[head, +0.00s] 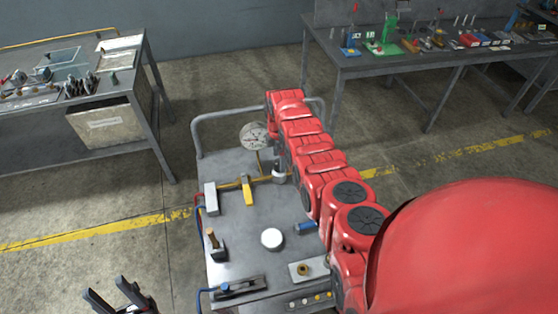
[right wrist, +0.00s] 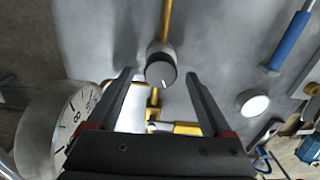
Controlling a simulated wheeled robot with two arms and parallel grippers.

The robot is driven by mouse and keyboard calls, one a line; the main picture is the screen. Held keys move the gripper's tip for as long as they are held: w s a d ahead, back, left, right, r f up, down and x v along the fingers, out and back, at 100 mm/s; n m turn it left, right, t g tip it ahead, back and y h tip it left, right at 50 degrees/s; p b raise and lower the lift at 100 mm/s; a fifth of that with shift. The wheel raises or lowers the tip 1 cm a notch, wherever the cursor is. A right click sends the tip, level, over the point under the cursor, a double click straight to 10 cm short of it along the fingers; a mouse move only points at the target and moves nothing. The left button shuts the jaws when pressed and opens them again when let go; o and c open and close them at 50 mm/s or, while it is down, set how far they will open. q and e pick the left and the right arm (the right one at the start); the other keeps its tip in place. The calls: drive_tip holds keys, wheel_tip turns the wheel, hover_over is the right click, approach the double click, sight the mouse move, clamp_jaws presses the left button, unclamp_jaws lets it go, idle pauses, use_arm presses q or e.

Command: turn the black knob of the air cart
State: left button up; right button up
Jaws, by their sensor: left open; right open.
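The air cart (head: 235,255) is a grey metal-topped cart in the middle of the head view. Its black knob (right wrist: 160,68) shows in the right wrist view as a short dark cylinder with a white mark on its face, on a brass pipe. My right gripper (right wrist: 158,76) is open, with one fingertip on each side of the knob and visible gaps to both; contact is not seen. In the head view my red right arm reaches over the cart and hides that gripper. My left gripper (head: 117,298) is open and empty at the bottom left, off the cart.
A round gauge (head: 254,135) stands at the cart's back, close left of my gripper in the wrist view. A yellow lever (head: 247,190), a white round cap (head: 271,239) and a blue handle (head: 306,227) are on the cart. Workbenches (head: 365,68) stand behind.

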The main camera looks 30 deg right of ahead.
drive_tip(key=shift+f, duration=0.9)
clamp_jaws()
